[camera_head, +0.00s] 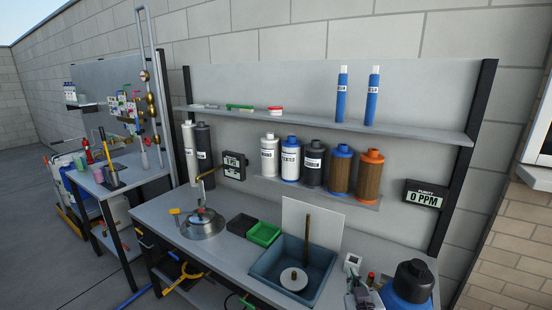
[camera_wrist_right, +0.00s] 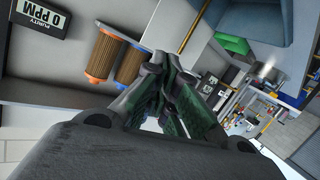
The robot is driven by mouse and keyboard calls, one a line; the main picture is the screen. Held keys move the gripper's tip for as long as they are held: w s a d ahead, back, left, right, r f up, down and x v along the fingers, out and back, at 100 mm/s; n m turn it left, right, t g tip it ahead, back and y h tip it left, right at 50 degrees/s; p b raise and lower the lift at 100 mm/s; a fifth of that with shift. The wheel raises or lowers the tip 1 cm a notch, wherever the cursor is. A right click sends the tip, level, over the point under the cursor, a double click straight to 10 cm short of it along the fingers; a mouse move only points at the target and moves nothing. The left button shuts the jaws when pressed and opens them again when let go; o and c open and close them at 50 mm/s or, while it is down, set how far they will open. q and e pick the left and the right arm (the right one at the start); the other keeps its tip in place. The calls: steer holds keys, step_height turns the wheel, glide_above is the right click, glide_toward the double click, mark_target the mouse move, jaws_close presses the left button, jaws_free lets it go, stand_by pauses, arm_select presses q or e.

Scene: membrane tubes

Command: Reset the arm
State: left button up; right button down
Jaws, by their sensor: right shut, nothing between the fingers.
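My right gripper (camera_head: 360,292) shows low at the right in the head view, in front of the bench's right end and beside the blue sink. In the right wrist view its fingers (camera_wrist_right: 162,70) with dark green pads come together at the tips, shut and empty. My left gripper is not in view.
The blue sink (camera_head: 262,270) holds a white disc (camera_head: 293,279) and an upright brown rod (camera_head: 307,240). A blue container with a black cap (camera_head: 414,275) stands at the right. Several filter canisters (camera_head: 340,168) line the lower shelf. The purity display (camera_head: 426,195) reads 0 PPM.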

steer(key=s+d+f+g+y, duration=0.1)
steer(key=s+f+g, duration=0.6)
steer(key=s, duration=0.4)
steer(key=s+f+g+y, duration=0.1)
steer(key=s+f+g, duration=0.4)
steer(key=s+f, duration=0.4)
steer(key=s+f+g, duration=0.1)
steer(key=s+f, duration=0.1)
steer(key=f, duration=1.5)
steer(key=s+f, duration=0.2)
steer(key=f, duration=1.4)
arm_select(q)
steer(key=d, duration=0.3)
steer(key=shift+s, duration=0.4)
arm_select(e)
steer(key=s+d+f, duration=0.2)
steer(key=s+f, duration=0.7)
steer(key=s, duration=0.2)
steer(key=s+d+f+n+g, duration=0.1)
steer(key=s+d+f, duration=0.1)
steer(key=s+f, duration=0.8)
steer(key=shift+s+d+f+h, duration=0.15)
steer(key=shift+s+h, duration=0.15)
steer(key=shift+s, duration=0.3)
